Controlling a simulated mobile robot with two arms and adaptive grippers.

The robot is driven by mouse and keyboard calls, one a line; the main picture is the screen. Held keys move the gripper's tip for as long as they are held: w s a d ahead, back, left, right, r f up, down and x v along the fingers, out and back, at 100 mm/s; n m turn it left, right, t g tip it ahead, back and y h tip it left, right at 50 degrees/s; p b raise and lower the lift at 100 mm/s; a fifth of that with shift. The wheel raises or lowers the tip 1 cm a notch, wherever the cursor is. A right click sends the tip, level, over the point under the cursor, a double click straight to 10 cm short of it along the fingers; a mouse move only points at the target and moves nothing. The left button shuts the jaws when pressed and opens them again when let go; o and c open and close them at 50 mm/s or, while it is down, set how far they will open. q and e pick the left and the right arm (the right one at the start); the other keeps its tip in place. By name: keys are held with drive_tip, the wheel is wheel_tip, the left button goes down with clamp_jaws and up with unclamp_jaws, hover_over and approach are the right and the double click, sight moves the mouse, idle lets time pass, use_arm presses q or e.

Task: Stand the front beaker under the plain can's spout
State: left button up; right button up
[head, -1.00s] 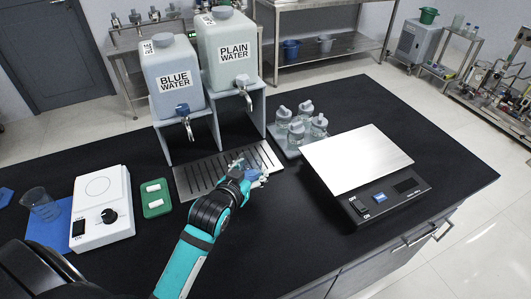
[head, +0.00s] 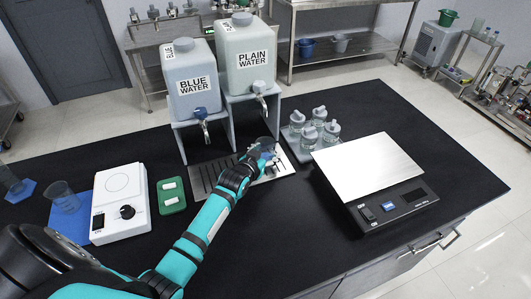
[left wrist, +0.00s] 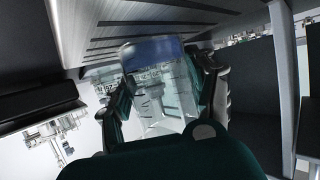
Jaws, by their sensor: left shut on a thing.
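My left gripper (head: 262,156) is shut on a clear beaker (head: 267,145) with a bluish base, over the right part of the slotted drip tray (head: 207,179). In the left wrist view the beaker (left wrist: 158,95) sits between both fingers, its blue base (left wrist: 152,51) towards the tray; I cannot tell if it touches. The plain water can (head: 245,65) stands on a grey stand, and its spout (head: 261,101) is above the beaker in the head picture. The exact alignment is unclear. My right gripper is not in view.
The blue water can (head: 190,87) stands left of the plain one. A scale (head: 372,167) and a tray of several bottles (head: 311,133) are at right.

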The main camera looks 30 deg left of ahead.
use_arm(q)
drive_tip(key=shift+f, duration=0.1)
drive_tip(key=o, duration=1.4)
drive_tip(key=shift+r, duration=0.2)
drive_tip(key=shift+s, duration=0.4)
drive_tip(key=b+v, duration=0.1)
drive_tip(key=v, duration=1)
drive_tip(key=shift+s+r, duration=0.1)
drive_tip(key=shift+r, duration=0.05)
